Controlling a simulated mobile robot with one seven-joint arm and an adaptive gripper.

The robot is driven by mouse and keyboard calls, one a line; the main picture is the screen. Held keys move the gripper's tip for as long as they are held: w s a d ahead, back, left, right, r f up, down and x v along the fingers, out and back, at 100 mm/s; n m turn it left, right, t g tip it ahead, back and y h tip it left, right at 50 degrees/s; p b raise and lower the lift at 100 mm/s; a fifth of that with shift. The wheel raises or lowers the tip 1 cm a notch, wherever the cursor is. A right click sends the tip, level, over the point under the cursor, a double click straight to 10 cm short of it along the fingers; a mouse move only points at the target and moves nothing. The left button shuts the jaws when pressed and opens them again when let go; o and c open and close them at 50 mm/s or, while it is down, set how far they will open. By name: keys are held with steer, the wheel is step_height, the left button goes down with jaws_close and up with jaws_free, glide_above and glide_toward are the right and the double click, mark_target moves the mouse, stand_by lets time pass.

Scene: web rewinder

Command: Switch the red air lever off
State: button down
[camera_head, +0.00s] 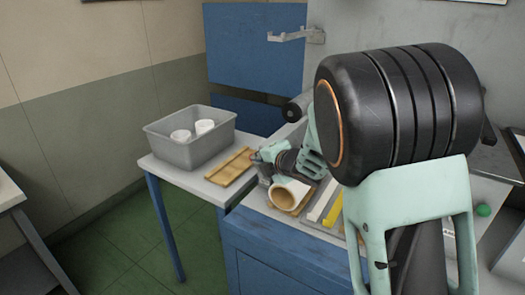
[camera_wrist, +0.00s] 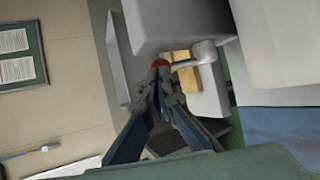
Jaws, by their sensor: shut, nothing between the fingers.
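In the wrist view a small red knob (camera_wrist: 160,64) shows just beyond the tips of my gripper (camera_wrist: 159,82). A pale grey rod and round hub (camera_wrist: 203,51) extend to the right from the knob, and they look like the air lever. My gripper's fingers are closed together and empty, pointing at the knob. I cannot tell whether they touch it. In the head view my gripper (camera_head: 263,168) is partly seen, low over the bench beside a cardboard core. The red lever does not show there; my arm blocks much of the right side.
A grey bin (camera_head: 190,147) with white rolls stands on the left table, next to a wooden board (camera_head: 232,167). The cardboard core (camera_head: 288,195) and a yellow strip (camera_head: 333,210) lie on the blue cabinet's top. A green button (camera_head: 484,210) shows at right.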

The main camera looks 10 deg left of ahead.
steer(key=shift+w+a+f+h, duration=0.15)
steer(key=shift+w+a+h, duration=0.2)
steer(key=shift+a, duration=0.25)
steer(key=shift+s, duration=0.15)
stand_by(0.4)
